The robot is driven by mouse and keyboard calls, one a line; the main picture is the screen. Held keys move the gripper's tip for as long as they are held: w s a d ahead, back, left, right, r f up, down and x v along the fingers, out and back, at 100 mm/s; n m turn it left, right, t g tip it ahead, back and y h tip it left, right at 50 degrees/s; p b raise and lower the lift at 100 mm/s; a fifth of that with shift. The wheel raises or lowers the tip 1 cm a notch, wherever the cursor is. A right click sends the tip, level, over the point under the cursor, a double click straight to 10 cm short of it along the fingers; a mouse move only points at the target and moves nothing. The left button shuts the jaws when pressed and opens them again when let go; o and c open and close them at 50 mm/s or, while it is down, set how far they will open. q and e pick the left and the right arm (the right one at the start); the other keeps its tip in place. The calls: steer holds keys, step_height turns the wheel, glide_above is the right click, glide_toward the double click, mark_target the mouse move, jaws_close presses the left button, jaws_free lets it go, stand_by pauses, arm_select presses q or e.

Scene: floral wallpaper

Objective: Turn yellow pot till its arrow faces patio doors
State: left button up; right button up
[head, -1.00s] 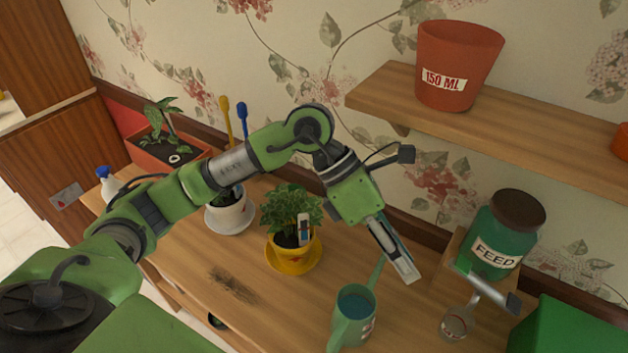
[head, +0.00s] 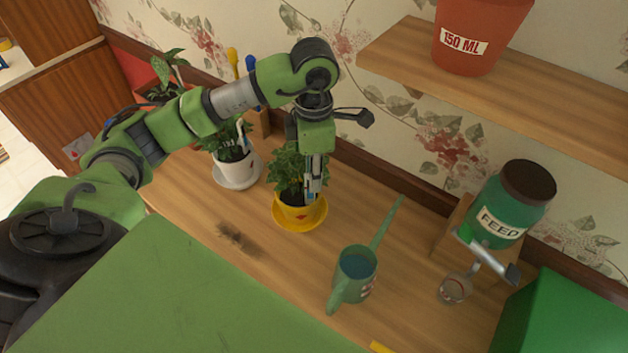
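The yellow pot (head: 291,213) with a leafy green plant (head: 286,170) stands upright on a yellow saucer (head: 319,219) on the wooden bench. My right gripper is not in view. No patio doors are seen.
A white pot (head: 236,171) stands left of the yellow one. A green watering can (head: 356,278) stands in front to the right, its spout pointing up toward the wall. A feed jar (head: 503,205) and a green box (head: 570,310) are farther right. A shelf (head: 400,48) overhangs behind.

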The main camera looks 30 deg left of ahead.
mark_target(298, 191)
arm_select(q)
steer(key=shift+f+p, duration=0.6)
steer(key=shift+f, duration=1.9)
jaws_close()
